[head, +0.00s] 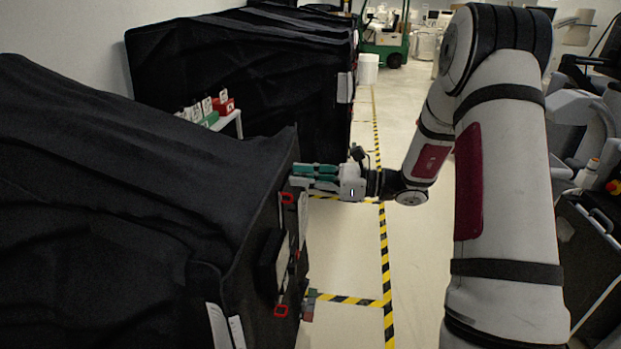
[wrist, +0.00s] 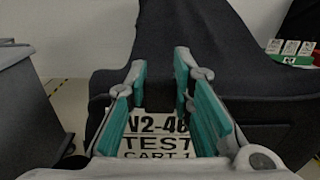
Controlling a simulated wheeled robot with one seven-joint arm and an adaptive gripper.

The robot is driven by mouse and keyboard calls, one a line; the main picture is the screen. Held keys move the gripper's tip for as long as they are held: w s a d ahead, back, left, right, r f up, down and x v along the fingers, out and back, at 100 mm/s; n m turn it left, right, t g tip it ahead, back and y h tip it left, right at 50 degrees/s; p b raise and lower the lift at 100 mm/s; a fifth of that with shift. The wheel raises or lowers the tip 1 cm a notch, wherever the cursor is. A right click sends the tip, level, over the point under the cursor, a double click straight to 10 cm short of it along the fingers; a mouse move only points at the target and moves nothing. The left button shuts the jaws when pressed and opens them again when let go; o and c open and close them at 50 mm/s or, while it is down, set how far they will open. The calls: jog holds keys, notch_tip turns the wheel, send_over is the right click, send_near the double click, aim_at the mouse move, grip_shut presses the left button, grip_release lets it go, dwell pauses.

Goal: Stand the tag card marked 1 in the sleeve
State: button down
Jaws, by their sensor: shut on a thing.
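My gripper (head: 296,176) has teal finger pads and is at the upper edge of the near covered cart's end panel. In the wrist view, my gripper (wrist: 159,62) is shut on the tag card (wrist: 158,132), a white card with black print reading "TEST CART 1" below a partly hidden line. The card lies between the pads, its lower part cut off by the gripper body. In the head view I cannot make out the card. The end panel (head: 262,285) carries red corner pieces (head: 281,311) around a narrow fitting seen edge-on; I cannot tell if this is the sleeve.
A small shelf (head: 232,119) between the carts bears several white cards in red and green holders; these cards (wrist: 290,47) also show in the wrist view. Black-covered carts (head: 245,60) line the left. Dark equipment stands at right.

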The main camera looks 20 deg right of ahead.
jog(key=shift+f+b+x, duration=0.7)
jog(key=shift+b+x, duration=0.35)
jog(key=shift+x, duration=2.4)
jog(key=shift+w+f+b, duration=0.1)
jog(key=shift+f+b, duration=2.6)
jog(key=shift+f, duration=2.5)
jog(key=shift+f+b, duration=0.6)
jog(key=shift+f, duration=0.55)
jog(key=c, duration=1.3)
grip_release()
jog(key=v, duration=1.2)
